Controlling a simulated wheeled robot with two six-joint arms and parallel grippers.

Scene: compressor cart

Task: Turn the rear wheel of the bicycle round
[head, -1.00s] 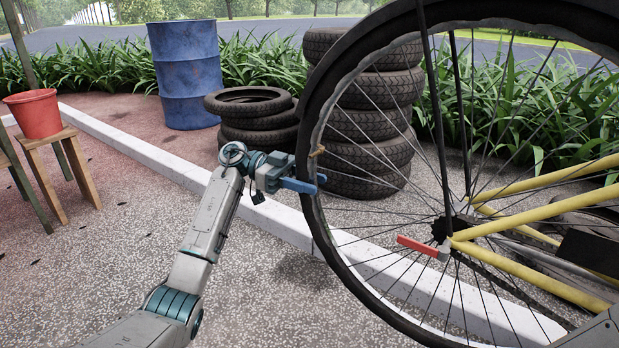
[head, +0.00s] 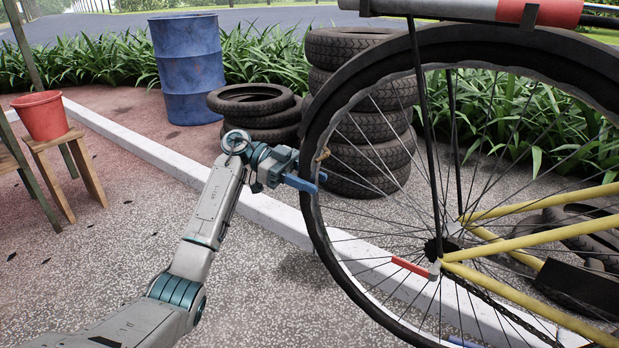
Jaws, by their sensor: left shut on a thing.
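The bicycle's large rear wheel (head: 315,222) stands upright at the right, its black tyre and spokes in clear view. A red-tipped lever (head: 411,267) sits at the hub, and yellow frame tubes (head: 540,240) run off to the right. My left gripper (head: 304,183) is at the left side of the wheel, its blue fingers shut on the tyre and rim. A small tan mark (head: 323,155) is on the rim just above the fingers. A small blue piece, seemingly a fingertip of my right gripper (head: 462,342), shows at the bottom edge; the rest is hidden.
Stacked tyres (head: 370,150) stand behind the wheel, with a lower tyre stack (head: 255,110) beside them. A blue barrel (head: 187,70), a white kerb (head: 150,148) and a red bucket (head: 41,117) on a wooden stool (head: 68,170) are left. Paving is open at the lower left.

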